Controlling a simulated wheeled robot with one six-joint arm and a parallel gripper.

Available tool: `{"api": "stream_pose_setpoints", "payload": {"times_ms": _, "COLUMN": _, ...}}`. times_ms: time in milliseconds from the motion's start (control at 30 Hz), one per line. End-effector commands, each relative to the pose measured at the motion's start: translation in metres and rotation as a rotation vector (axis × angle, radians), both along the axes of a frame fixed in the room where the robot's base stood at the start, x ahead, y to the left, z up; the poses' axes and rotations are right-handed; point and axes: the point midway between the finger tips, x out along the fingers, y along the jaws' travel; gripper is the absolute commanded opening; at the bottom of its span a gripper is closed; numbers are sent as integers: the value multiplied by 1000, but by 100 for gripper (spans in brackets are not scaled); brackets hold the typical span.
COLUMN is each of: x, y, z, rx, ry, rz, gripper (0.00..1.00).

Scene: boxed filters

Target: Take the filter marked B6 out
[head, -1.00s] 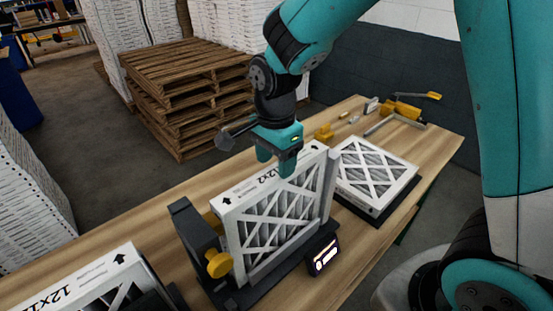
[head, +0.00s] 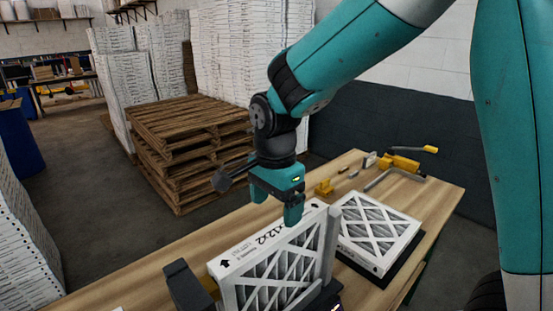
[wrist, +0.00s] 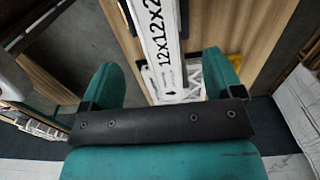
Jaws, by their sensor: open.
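A white-framed pleated filter (head: 268,244) stands upright on edge in a dark holder (head: 187,287) on the bench, with "x12x2" and an arrow on its top edge. My gripper (head: 276,208) is open over that top edge, empty. In the wrist view the filter's top edge (wrist: 160,40), printed "12x12x2", lies between the two spread fingers (wrist: 163,80). Whether the fingertips reach below the edge or touch it I cannot tell. A second filter (head: 376,228) lies flat at the right on a dark base. No B6 mark is readable on either filter.
The wooden bench (head: 225,232) has yellow tools (head: 400,163) and small parts at its far right end. Wooden pallets (head: 190,115) and white stacks (head: 150,60) stand behind it. The bench strip behind the upright filter is clear.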

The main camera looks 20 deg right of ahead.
Motion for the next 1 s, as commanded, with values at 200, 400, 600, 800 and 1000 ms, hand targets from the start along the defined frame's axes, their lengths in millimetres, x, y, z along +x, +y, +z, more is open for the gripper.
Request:
{"api": "stream_pose_setpoints", "payload": {"times_ms": 200, "x": 1, "y": 0, "z": 55, "rx": 2, "ry": -8, "rz": 0, "gripper": 86}}
{"api": "stream_pose_setpoints", "payload": {"times_ms": 400, "x": 1, "y": 0, "z": 102, "rx": 2, "ry": -5, "rz": 0, "gripper": 86}}
{"api": "stream_pose_setpoints", "payload": {"times_ms": 600, "x": 1, "y": 0, "z": 131, "rx": 1, "ry": -3, "rz": 0, "gripper": 86}}
{"api": "stream_pose_setpoints", "payload": {"times_ms": 800, "x": 0, "y": 0, "z": 139, "rx": 0, "ry": 0, "rz": 0, "gripper": 86}}
{"api": "stream_pose_setpoints", "payload": {"times_ms": 1000, "x": -14, "y": 2, "z": 115, "rx": 16, "ry": -10, "rz": 184, "gripper": 86}}
